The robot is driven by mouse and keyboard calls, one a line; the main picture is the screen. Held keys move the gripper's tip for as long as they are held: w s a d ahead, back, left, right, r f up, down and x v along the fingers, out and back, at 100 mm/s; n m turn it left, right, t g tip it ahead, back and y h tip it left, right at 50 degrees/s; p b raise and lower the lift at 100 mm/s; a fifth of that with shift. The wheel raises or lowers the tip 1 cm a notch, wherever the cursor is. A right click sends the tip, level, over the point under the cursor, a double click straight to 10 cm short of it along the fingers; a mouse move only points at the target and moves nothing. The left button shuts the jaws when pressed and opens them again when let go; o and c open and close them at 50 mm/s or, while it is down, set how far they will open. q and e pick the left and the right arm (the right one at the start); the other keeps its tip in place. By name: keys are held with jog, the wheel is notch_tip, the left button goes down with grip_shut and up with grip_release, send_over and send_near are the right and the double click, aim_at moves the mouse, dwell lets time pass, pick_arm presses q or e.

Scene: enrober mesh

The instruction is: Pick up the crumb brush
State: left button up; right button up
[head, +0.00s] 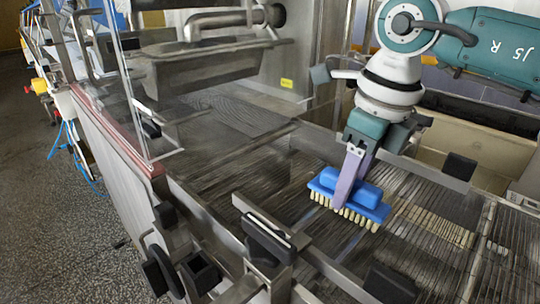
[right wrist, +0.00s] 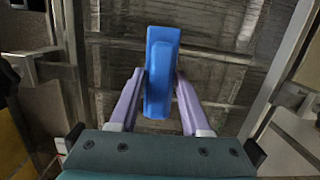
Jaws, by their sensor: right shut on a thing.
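The crumb brush has a blue body with pale bristles pointing down; its block (head: 368,194) shows in the head view over the wire mesh belt (head: 300,165). My right gripper (head: 347,182) comes down from above and is shut on the brush's raised blue grip. In the right wrist view the two lilac fingers (right wrist: 160,88) press on both sides of the blue brush (right wrist: 160,55), which stands nearly lengthwise in that picture. I cannot tell whether the bristles touch the mesh or hang just above it. My left gripper is in neither view.
A metal hopper-like trough (head: 205,65) hangs above the belt at the back. A clear panel with a red lower edge (head: 120,130) stands on the left. Metal rails and black clamps (head: 268,238) line the near side. A beige bin (head: 475,150) is at the right.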

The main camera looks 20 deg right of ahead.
grip_shut()
jog(key=shift+r, duration=0.1)
